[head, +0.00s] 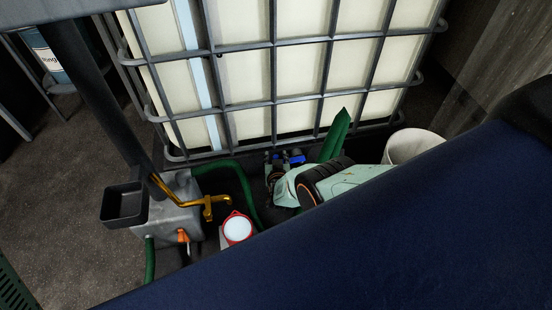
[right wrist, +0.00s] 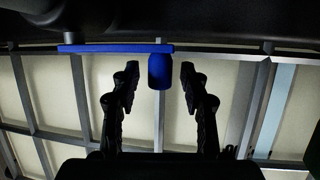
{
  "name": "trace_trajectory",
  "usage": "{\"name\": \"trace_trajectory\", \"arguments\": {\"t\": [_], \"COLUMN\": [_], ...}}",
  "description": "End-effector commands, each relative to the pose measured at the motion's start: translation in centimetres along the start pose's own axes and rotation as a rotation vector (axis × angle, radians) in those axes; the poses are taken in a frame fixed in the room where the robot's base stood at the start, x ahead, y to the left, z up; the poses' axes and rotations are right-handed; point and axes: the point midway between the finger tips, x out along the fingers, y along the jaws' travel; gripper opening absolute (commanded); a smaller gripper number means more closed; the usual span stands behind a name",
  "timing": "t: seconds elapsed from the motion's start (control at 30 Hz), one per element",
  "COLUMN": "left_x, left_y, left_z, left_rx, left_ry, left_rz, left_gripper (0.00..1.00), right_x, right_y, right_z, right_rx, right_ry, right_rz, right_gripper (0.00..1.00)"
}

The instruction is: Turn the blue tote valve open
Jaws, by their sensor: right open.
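The blue tote valve (head: 297,159) sits low at the front of the caged white tote (head: 245,95), partly hidden by my right arm in the head view. In the right wrist view its blue lever is a long flat bar (right wrist: 100,48) with a short rounded blue piece (right wrist: 159,72) below it. My right gripper (right wrist: 158,76) is open, its two black fingers on either side of the rounded piece, with visible gaps on both sides. In the head view my right gripper (head: 277,166) is small and dark beside the valve. My left gripper is not in view.
To the left are a grey box (head: 181,219), a gold pipe (head: 208,207), a green hose (head: 240,182) and a red-and-white round item (head: 237,228). Bare floor lies far left.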

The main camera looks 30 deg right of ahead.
Motion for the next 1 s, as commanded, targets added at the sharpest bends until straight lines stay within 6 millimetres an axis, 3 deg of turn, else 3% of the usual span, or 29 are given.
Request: {"name": "trace_trajectory", "arguments": {"t": [0.13, 0.63, 1.0], "left_x": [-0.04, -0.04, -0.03], "left_y": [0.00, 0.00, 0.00], "left_z": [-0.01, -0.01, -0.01], "left_rx": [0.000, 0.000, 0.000], "left_ry": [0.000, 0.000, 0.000], "left_rz": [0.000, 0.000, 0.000], "left_gripper": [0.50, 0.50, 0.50], "right_x": [-0.03, -0.04, -0.03], "right_y": [0.03, 0.02, 0.02], "right_z": [0.00, 0.02, 0.01], "right_rx": [-0.001, -0.001, -0.001], "right_ry": [0.000, -0.001, 0.000], "right_rz": [0.000, 0.000, 0.000], "right_gripper": [0.43, 0.01, 0.00]}}
